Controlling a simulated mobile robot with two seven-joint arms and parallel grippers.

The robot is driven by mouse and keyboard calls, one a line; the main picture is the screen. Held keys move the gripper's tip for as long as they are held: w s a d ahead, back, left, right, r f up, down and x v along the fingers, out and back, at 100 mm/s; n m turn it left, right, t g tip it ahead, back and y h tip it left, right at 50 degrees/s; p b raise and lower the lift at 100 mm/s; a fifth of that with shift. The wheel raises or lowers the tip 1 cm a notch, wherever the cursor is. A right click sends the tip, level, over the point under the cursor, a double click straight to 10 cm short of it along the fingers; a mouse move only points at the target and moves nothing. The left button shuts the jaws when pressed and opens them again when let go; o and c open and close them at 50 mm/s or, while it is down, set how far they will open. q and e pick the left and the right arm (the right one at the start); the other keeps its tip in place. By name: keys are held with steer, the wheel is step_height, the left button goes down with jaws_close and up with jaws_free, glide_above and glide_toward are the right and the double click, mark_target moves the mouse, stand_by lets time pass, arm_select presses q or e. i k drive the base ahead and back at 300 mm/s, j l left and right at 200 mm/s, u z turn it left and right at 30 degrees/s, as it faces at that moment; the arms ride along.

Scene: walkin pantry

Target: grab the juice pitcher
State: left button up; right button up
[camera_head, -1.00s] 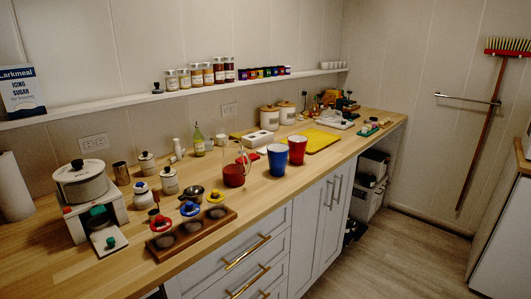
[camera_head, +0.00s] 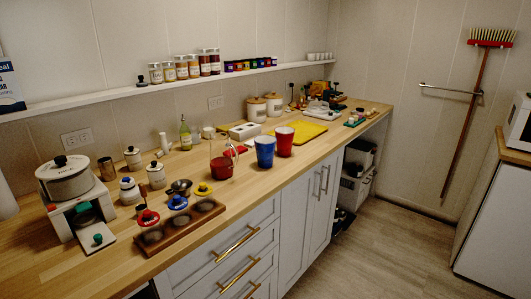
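The juice pitcher (camera_head: 222,166) is a clear glass jug with red juice in its lower part. It stands upright on the wooden counter (camera_head: 221,190), left of the blue cup (camera_head: 265,151) and behind the counter's front edge. Its handle seems to be on the right side, toward the blue cup. Neither of my grippers is in the picture, and nothing touches the pitcher.
A red cup (camera_head: 284,142) stands right of the blue one. A wooden tray (camera_head: 177,231) with round hollows lies left of the pitcher. A green bottle (camera_head: 185,133) and white box (camera_head: 244,131) stand behind. Floor before the cabinets is clear.

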mark_target(221, 165)
steer(key=i+l+u, duration=0.2)
steer(key=i+l, duration=0.2)
steer(key=l, duration=0.15)
steer(key=i+l+u, duration=0.25)
steer(key=l, duration=0.4)
steer(key=i+l+u, duration=0.1)
steer(key=i+l, duration=0.15)
steer(key=i+l+u, duration=0.1)
steer(key=l, duration=0.35)
steer(key=i+l+u, duration=0.1)
steer(key=l, duration=0.25)
steer(key=i+l+u, duration=0.1)
steer(key=l, duration=0.25)
steer(key=i, duration=0.1)
